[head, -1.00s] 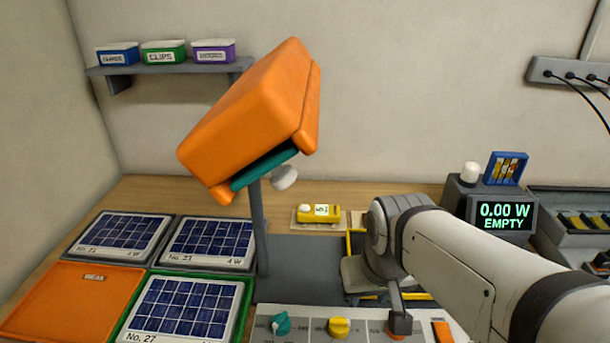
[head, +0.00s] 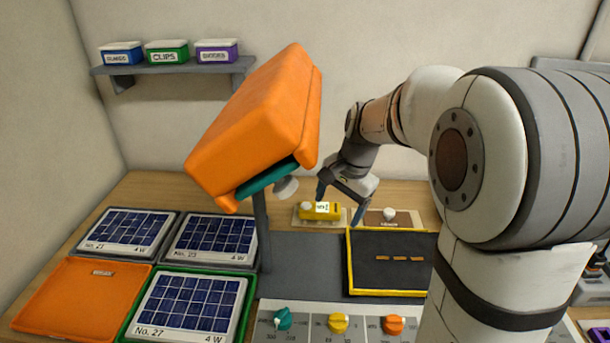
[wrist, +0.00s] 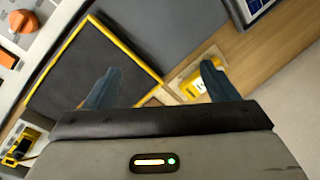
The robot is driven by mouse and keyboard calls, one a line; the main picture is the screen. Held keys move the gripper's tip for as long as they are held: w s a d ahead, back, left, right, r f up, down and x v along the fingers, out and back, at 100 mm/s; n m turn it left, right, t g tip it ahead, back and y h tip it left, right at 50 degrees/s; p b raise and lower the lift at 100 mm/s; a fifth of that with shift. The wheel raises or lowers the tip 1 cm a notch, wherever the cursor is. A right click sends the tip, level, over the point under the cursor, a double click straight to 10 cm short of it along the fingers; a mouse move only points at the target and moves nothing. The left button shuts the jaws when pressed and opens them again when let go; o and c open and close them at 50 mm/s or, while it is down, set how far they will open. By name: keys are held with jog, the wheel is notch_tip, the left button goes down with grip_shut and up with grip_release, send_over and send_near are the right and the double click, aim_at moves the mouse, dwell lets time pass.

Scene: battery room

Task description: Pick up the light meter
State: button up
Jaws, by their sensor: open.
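The light meter (head: 322,211) looks like a small yellow block with a white dome and a pale display. It lies on a pale pad at the back of the bench. My gripper (head: 340,206) is open, its two dark blue fingers spread, just above and to the right of the meter in the head view. In the wrist view the meter (wrist: 192,86) is partly hidden by the right finger of my gripper (wrist: 160,72). Nothing is held between the fingers.
A large orange lamp head (head: 258,112) on a grey post stands left of my gripper. A yellow-edged dark tray (head: 385,275) lies in front. Solar panels (head: 190,305) fill the left. A white knob (head: 389,213) sits on a brown plate to the right.

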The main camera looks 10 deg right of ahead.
jog(key=w+d+f+m+y+p, duration=0.1)
jog(key=w+f+m, duration=0.15)
jog(key=w, duration=0.35)
jog(key=w+d+f+m+p, duration=0.1)
jog(key=w+m, duration=0.2)
jog(key=w, duration=0.3)
jog(key=m+y+p, duration=0.1)
jog(key=m+y, duration=0.1)
jog(key=m, duration=0.3)
send_near(322, 207)
jog(key=shift+w+a+f+g, duration=0.1)
jog(key=shift+a+g, duration=0.2)
jog(key=shift+a, duration=0.3)
jog(key=x, duration=0.2)
jog(key=p+x, duration=0.1)
jog(key=x, duration=0.2)
jog(key=d+p+x, duration=0.1)
jog(key=x, duration=0.2)
jog(key=shift+w+a+f, duration=0.1)
jog(key=shift+w+f, duration=0.1)
jog(key=shift+f, duration=0.25)
jog(key=c, duration=1.1)
jog(key=shift+c, duration=0.2)
